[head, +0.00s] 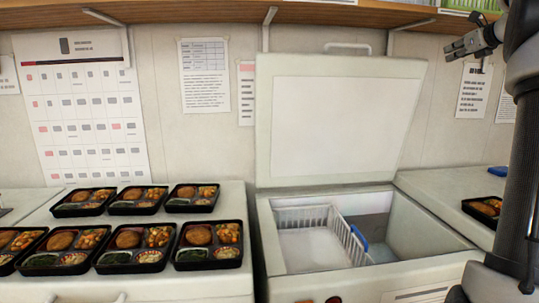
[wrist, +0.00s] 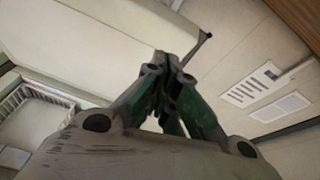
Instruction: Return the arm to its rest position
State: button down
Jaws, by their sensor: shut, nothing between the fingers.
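My gripper (head: 463,46) is at the upper right of the head view, raised in front of the wall and right of the raised freezer lid. In the wrist view my gripper (wrist: 172,68) has its fingers together, with nothing between them. It touches nothing that I can see. My arm runs up the right side of the head view.
An open chest freezer (head: 285,290) with a wire basket (head: 305,215) stands at centre, its lid (head: 335,130) up. Several bento trays (head: 209,238) lie on the left counter. Another tray (head: 484,208) lies on the right surface. A shelf (head: 230,11) runs along the top.

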jog(key=s+a+f+n+g, duration=0.1)
jog(key=s+f+n+g, duration=0.1)
jog(key=s+f+n, duration=0.3)
jog(key=f+n+g, duration=0.1)
jog(key=f+n, duration=0.2)
jog(key=f, duration=0.3)
jog(key=s+a+f+n+g, duration=0.1)
jog(key=s+f+n+g, duration=0.15)
jog(key=f, duration=0.35)
jog(key=s+a+f+n+g, duration=0.1)
jog(key=s+a+f+n, duration=0.4)
jog(key=s+a+n, duration=0.2)
jog(key=s+a+f+n+g, duration=0.2)
jog(key=s+a+f+n, duration=0.3)
jog(key=s+a+n, duration=0.3)
jog(key=s+a+f+n+g, duration=0.2)
jog(key=s+a+f+n, duration=0.3)
jog(key=s+a, duration=0.9)
jog(key=shift+s+a+f+n+h, duration=0.15)
jog(key=shift+s+n+h, duration=0.15)
jog(key=shift+s+n, duration=1.7)
